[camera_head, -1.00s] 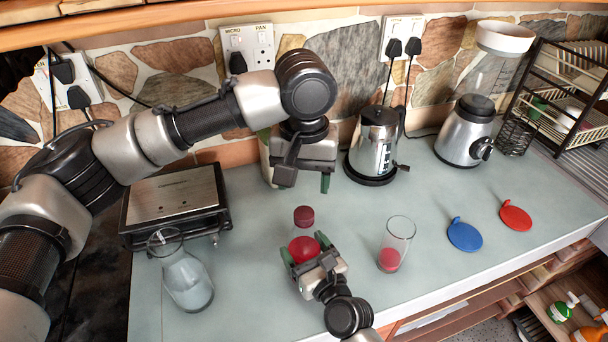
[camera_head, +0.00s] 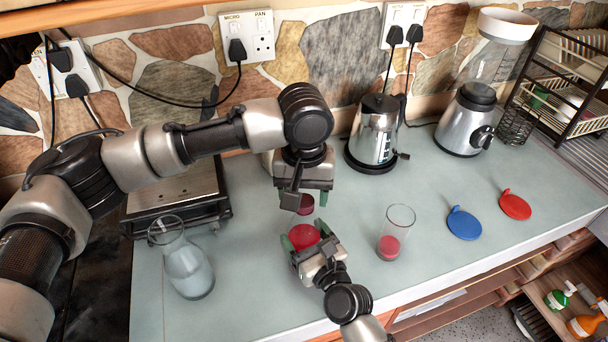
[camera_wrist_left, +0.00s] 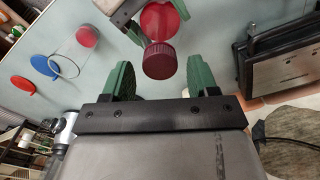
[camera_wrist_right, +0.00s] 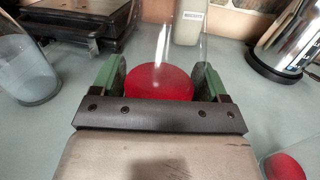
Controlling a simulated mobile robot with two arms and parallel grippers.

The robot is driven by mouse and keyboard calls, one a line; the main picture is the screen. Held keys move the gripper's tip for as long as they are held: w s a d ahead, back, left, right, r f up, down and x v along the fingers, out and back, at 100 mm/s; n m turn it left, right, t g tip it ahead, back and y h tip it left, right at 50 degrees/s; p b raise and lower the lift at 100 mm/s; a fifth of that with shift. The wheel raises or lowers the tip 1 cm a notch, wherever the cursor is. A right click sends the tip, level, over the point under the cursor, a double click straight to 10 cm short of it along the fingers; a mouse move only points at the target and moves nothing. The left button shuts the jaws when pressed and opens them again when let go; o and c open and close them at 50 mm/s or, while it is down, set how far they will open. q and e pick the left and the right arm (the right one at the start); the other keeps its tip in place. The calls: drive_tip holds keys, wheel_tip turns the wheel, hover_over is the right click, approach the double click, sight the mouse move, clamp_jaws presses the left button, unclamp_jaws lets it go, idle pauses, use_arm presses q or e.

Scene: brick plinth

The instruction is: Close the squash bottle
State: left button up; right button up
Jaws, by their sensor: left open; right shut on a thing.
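The squash bottle is clear, with red squash (camera_head: 303,237) low inside it and a dark red ribbed cap (camera_head: 305,204) at its top. My right gripper (camera_head: 308,238) is shut around the lower bottle, which stands upright on the counter. In the right wrist view the red squash (camera_wrist_right: 159,82) shows between the fingers; the cap is out of that view. My left gripper (camera_head: 305,192) is open just above the bottle, pointing down. In the left wrist view the cap (camera_wrist_left: 159,61) lies between and just beyond its fingers, with no visible contact. Whether the cap is tight cannot be told.
A glass with red drink (camera_head: 390,246) stands right of the bottle. A blue lid (camera_head: 464,224) and a red lid (camera_head: 515,206) lie farther right. A glass jug (camera_head: 187,268) stands left. A grill (camera_head: 178,195), kettle (camera_head: 375,135) and blender (camera_head: 466,122) line the back.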

use_arm(q)
drive_tip(key=shift+f, duration=0.65)
drive_tip(key=c, duration=0.9)
drive_tip(key=m, duration=0.4)
drive_tip(key=shift+c, duration=0.2)
drive_tip(key=m, duration=1.2)
drive_tip(key=shift+m, duration=0.3)
drive_tip(key=m, duration=0.4)
drive_tip(key=shift+m, duration=0.3)
drive_tip(key=o, duration=1.1)
